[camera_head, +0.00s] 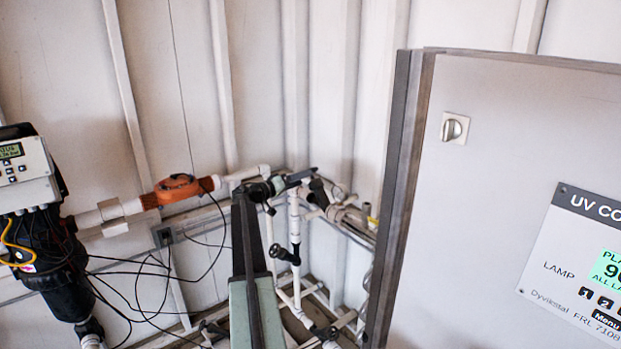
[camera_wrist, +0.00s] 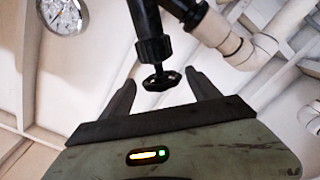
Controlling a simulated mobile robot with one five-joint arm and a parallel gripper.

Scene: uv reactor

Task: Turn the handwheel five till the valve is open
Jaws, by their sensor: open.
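In the wrist view, a small black handwheel (camera_wrist: 162,81) sits on the end of a dark stem under a black valve body (camera_wrist: 152,30). My gripper (camera_wrist: 161,78) is open, with one finger on each side of the handwheel and a visible gap on both sides. No number shows on the handwheel, so I cannot tell whether it is handwheel five, nor how far its valve is open. In the head view, my arm covers part of the pipework and I cannot make out the fingertips.
White pipes (camera_head: 295,222) with black valves stand behind my arm. A grey UV cabinet (camera_head: 480,220) fills the right side. An orange fitting (camera_head: 178,188) and a black housing with a display (camera_head: 25,165) are at left. A round gauge (camera_wrist: 62,14) shows in the wrist view.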

